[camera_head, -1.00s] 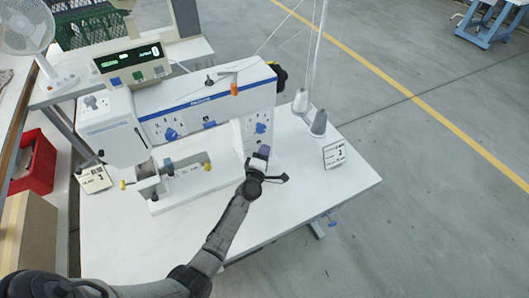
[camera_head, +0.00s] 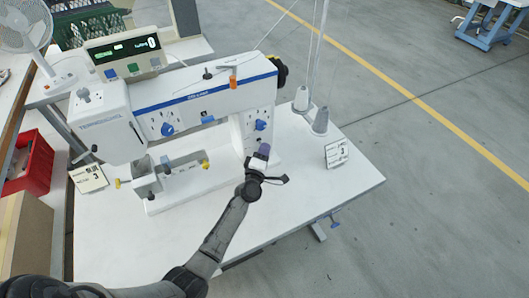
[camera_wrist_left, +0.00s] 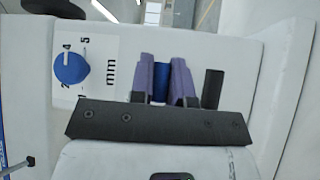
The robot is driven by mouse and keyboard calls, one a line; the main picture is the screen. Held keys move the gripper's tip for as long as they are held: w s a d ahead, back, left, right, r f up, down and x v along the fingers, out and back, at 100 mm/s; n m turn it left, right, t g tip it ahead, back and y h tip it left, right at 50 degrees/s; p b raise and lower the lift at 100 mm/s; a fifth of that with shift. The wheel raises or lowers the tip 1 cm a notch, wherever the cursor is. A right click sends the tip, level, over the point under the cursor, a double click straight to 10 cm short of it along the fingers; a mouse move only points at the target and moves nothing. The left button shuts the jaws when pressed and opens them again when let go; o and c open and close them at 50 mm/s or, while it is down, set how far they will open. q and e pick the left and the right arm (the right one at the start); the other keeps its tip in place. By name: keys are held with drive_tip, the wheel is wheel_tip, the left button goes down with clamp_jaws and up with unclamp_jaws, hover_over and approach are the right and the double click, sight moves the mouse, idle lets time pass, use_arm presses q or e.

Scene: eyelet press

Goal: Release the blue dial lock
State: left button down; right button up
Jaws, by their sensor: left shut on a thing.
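The white sewing-type press stands on the white table. A blue dial (camera_head: 260,125) is on the front of its right column; in the left wrist view this dial (camera_wrist_left: 71,67) sits beside a printed scale marked in mm. My left gripper (camera_head: 262,152) is just below that dial, its purple fingers against the column. In the left wrist view, the left gripper (camera_wrist_left: 161,82) is shut on a blue piece, apparently the blue dial lock (camera_wrist_left: 160,83), with a finger on each side. Most of the lock is hidden by the fingers. My right gripper is not in view.
Another blue knob (camera_head: 167,129) is on the press's left part. A display box (camera_head: 124,54) stands behind. Thread cones (camera_head: 320,121) and a small sign (camera_head: 336,153) are to the right. A red bin (camera_head: 30,165) is at far left. The table front is clear.

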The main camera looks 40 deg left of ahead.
use_arm(q)
drive_tip(key=c, duration=1.1)
unclamp_jaws()
drive_tip(key=p+v, duration=0.1)
drive_tip(key=v, duration=1.2)
drive_tip(key=shift+s+d, duration=0.2)
drive_tip(key=shift+s, duration=0.15)
drive_tip(key=shift+f, duration=0.1)
